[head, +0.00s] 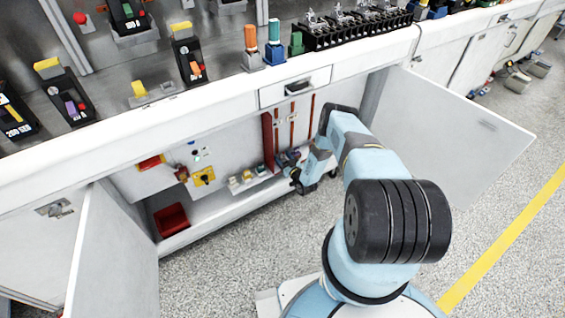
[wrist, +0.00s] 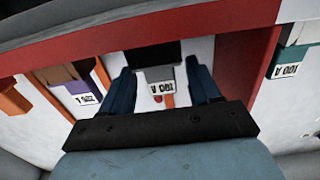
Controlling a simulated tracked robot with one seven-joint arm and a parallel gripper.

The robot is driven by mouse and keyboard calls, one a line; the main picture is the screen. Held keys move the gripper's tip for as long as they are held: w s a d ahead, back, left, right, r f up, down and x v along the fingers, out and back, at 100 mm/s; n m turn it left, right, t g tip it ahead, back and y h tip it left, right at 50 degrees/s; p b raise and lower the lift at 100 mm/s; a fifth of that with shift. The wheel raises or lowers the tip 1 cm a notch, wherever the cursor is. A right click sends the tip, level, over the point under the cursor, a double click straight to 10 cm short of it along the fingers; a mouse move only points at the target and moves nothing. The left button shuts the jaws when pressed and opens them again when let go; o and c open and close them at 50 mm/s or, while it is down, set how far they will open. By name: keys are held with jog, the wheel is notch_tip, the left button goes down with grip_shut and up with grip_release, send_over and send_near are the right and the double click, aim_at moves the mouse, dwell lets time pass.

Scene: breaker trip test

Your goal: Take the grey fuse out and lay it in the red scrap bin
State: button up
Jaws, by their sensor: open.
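In the head view my gripper (head: 287,168) is inside the open lower cabinet, and the fuse there is hidden or too small to tell. The red scrap bin (head: 172,219) stands on the cabinet floor at the left, apart from my gripper.
A purple fuse (wrist: 83,82) is left of the fingers and a teal one (wrist: 290,57) right. A red bar (wrist: 245,75) stands between the gripper and the teal fuse. Open cabinet doors flank the opening, left (head: 115,255) and right (head: 450,135). The counter edge (head: 215,105) overhangs it.

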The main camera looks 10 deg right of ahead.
jog(key=shift+w+a, duration=0.15)
jog(key=shift+w, duration=0.3)
jog(key=c, duration=1.1)
jog(key=shift+o, duration=0.2)
